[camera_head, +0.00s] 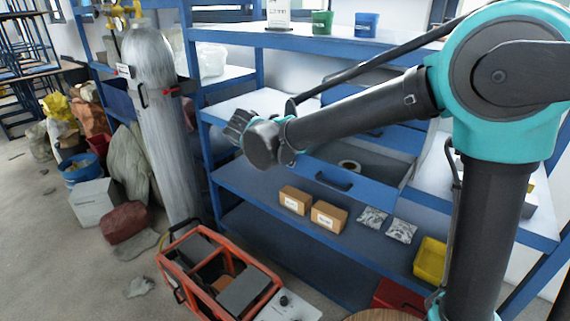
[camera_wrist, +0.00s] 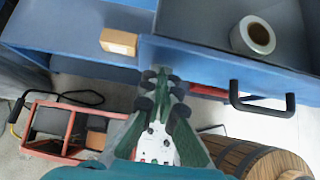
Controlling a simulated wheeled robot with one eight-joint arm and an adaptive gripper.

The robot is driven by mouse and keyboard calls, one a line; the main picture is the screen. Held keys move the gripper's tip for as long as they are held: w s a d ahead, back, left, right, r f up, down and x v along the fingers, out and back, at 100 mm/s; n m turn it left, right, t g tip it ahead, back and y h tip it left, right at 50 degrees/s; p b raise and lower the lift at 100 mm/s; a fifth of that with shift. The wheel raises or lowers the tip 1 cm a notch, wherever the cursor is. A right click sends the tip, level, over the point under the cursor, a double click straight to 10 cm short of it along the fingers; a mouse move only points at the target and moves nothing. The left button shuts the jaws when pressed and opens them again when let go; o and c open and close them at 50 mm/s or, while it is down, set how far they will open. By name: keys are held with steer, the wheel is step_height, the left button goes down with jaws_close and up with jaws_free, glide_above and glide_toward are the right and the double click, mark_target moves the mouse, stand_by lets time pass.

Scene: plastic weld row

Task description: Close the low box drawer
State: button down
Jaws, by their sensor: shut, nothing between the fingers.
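The low box drawer (camera_head: 372,191) is blue and stands pulled out from the blue shelf unit, with its grey inside showing. Its black bar handle (camera_head: 334,181) is on the front face. In the wrist view the drawer front (camera_wrist: 200,57) runs across the upper right, and the handle (camera_wrist: 262,103) sticks out toward the camera. A roll of tape (camera_wrist: 252,36) lies inside the drawer. My gripper (camera_head: 237,124) is shut and empty, left of the drawer in the head view. In the wrist view my gripper (camera_wrist: 162,84) is left of the handle and apart from it.
Two small cardboard boxes (camera_head: 328,216) and silvery packets (camera_head: 401,230) lie on the shelf below the drawer. A yellow bin (camera_head: 430,261) is right of them. An orange-framed carrier (camera_head: 185,281) and a wooden barrel (camera_wrist: 240,155) stand on the floor. A wrapped cylinder (camera_head: 154,115) stands left.

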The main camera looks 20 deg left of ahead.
steer(key=w+d, duration=0.2)
steer(key=w, duration=0.4)
steer(key=w+d, duration=0.2)
steer(key=w, duration=0.4)
steer(key=w+d, duration=0.2)
steer(key=w, duration=0.4)
steer(key=shift+d, duration=0.3)
steer(key=shift+w, duration=0.25)
steer(key=shift+d+r, duration=0.1)
